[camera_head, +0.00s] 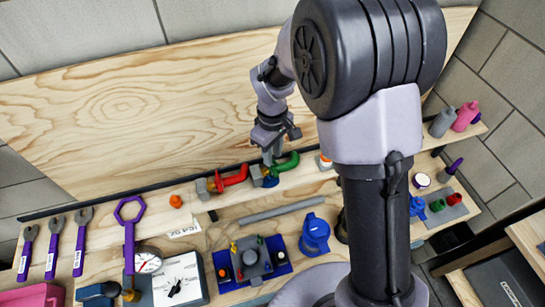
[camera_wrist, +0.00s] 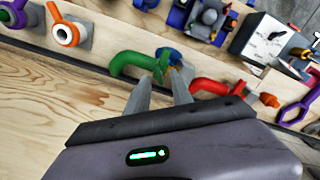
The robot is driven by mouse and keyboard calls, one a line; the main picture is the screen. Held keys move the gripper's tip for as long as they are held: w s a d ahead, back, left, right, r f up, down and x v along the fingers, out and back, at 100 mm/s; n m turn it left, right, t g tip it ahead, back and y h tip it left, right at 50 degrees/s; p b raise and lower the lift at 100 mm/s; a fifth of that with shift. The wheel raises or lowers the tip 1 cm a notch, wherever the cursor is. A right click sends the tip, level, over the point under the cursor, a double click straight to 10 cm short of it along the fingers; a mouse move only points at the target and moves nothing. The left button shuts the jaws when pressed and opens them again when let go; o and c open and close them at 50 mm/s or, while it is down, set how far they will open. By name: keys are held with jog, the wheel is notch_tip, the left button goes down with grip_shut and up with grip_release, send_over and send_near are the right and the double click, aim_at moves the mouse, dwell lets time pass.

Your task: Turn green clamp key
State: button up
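The green clamp (camera_head: 287,163) is a curved green piece with a blue part (camera_head: 269,180) at its left end, mounted along the ledge of the workbench. In the wrist view the green clamp (camera_wrist: 131,62) curves to the left of the fingertips, with the blue part (camera_wrist: 172,55) just beyond them. My gripper (camera_head: 268,157) points down at the green clamp's left end. In the wrist view my gripper (camera_wrist: 170,74) has its fingers apart, with the tips close around the small key end near the blue part. The tips partly hide the key, and contact is unclear.
A red clamp (camera_head: 233,178) sits close to the left of the green one. An orange-and-white valve (camera_head: 324,161) is to the right. A tall wooden panel (camera_head: 120,110) stands behind. Tools, gauges and a grey bar (camera_head: 282,211) lie on the lower bench in front.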

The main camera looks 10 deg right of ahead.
jog(key=shift+d+f, duration=0.1)
jog(key=shift+f, duration=0.85)
grip_shut()
